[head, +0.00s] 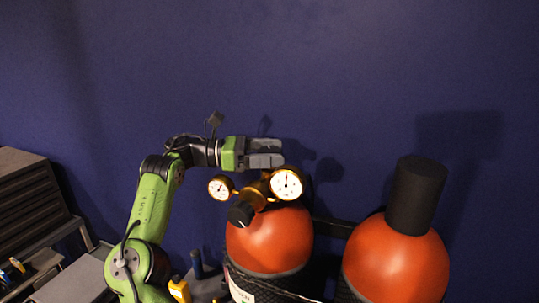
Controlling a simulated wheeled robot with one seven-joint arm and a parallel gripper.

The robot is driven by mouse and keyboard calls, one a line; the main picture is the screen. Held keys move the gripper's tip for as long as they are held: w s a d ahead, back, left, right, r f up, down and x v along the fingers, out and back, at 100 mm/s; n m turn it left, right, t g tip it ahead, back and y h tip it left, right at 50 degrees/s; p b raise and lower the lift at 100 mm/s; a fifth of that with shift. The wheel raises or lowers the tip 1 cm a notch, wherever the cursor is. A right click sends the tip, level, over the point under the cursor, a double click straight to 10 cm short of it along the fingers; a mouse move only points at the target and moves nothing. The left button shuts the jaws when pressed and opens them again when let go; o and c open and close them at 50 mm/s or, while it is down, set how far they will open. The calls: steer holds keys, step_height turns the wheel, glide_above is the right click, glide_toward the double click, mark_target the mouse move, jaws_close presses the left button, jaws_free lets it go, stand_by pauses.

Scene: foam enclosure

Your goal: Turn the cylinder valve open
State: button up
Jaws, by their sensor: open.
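Two orange cylinders stand against the blue wall in the head view. The left cylinder (268,242) carries a brass regulator (257,191) with two round white gauges, the larger one (286,184) at its right and the smaller one (220,187) at its left. A black knob (241,213) sits at the regulator's lower front. I cannot clearly make out the cylinder valve's handle; a dark shape shows just right of the larger gauge. My gripper (281,152) is open, its grey fingers pointing right, just above the regulator in the picture. I see nothing between the fingers. Whether it touches anything is unclear.
The right cylinder (395,262) has a tall black cap (416,195). A dark bar (333,228) runs behind the cylinders. A dark drawer cabinet (32,210) stands at the far left. A yellow object (180,290) lies near my arm's base. The space above the gripper is clear.

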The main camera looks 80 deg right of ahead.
steer(key=c, duration=1)
steer(key=shift+o, duration=0.2)
steer(key=h+b, duration=0.1)
steer(key=b, duration=0.1)
steer(key=n+h+b, duration=0.1)
steer(key=b, duration=0.1)
steer(key=shift+f+t, duration=0.35)
steer(key=shift+t, duration=0.05)
steer(key=shift+n+t+h+b, duration=0.3)
steer(key=shift+n+h+b, duration=0.45)
steer(key=shift+b, duration=0.45)
steer(key=shift+r+n+t+h+b, duration=0.25)
steer(key=shift+n+t+h+b, duration=0.15)
steer(key=shift+h, duration=0.15)
steer(key=o, duration=1)
steer(key=shift+c, duration=0.2)
steer(key=shift+r, duration=0.1)
